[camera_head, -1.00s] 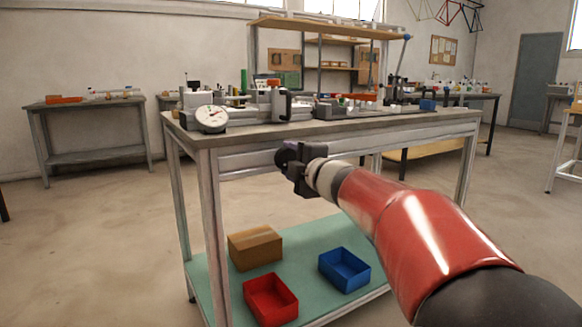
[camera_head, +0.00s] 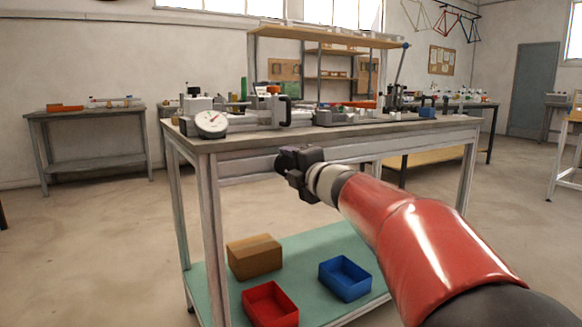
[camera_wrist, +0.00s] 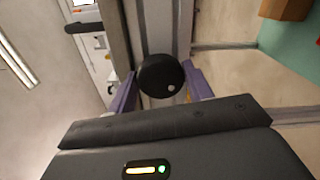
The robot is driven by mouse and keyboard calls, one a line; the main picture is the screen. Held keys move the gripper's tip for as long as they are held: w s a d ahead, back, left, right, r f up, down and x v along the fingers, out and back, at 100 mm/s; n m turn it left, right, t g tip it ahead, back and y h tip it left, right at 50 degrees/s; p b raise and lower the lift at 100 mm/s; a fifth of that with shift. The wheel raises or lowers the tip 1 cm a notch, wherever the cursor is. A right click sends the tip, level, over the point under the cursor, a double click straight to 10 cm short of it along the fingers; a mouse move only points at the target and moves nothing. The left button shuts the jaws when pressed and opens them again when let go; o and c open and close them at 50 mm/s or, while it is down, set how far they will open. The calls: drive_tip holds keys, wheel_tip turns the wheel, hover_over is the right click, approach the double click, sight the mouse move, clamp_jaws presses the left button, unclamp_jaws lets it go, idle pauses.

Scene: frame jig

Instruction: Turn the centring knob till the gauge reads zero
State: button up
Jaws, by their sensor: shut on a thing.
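The centring knob (camera_wrist: 158,72) is round and black with a pale dot near its lower right edge, seen in the wrist view. My gripper (camera_wrist: 161,88) has its two purple fingers on either side of the knob and is shut on it. In the head view my gripper (camera_head: 290,162) is at the front edge of the bench, below its top, and the knob cannot be told apart from the dark gripper there. The gauge (camera_head: 211,123) is a white dial with a red needle at the bench's left end. Its needle points up and right; the scale is too small to read.
The jig (camera_head: 262,112) stands on the grey bench top (camera_head: 350,128), with a black handle upright on it. The lower shelf (camera_head: 322,245) holds a cardboard box (camera_head: 254,257), a red bin (camera_head: 270,305) and a blue bin (camera_head: 345,278). Open floor lies left of the bench.

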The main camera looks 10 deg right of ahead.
drive_tip(key=o, duration=0.9)
drive_tip(key=shift+p+v, duration=0.3)
drive_tip(key=shift+v, duration=3.6)
drive_tip(key=s+d+f+m+g+h+p, duration=0.1)
drive_tip(key=s+d+m+g+h+p, duration=0.15)
drive_tip(key=s+m+h, duration=0.4)
drive_tip(key=s+d+f+m+g+h+p, duration=0.15)
drive_tip(key=s+m+p, duration=0.25)
drive_tip(key=m, duration=0.5)
drive_tip(key=s+a+f+m+g+p, duration=0.1)
drive_tip(key=s+a+f+m+g, duration=0.1)
drive_tip(key=s+f, duration=0.2)
drive_tip(key=s+a+f+m+g+y+p, duration=0.1)
drive_tip(key=s+a+f+m+g+p, duration=0.1)
drive_tip(key=s, duration=0.6)
drive_tip(key=s+a+f+m+g+y+p, duration=0.1)
drive_tip(key=s+a+f+m+g, duration=0.2)
drive_tip(key=s+f, duration=0.3)
drive_tip(key=shift+s+a+m+g, duration=0.1)
drive_tip(key=shift+s+m+g, duration=0.2)
drive_tip(key=shift+s+m, duration=0.2)
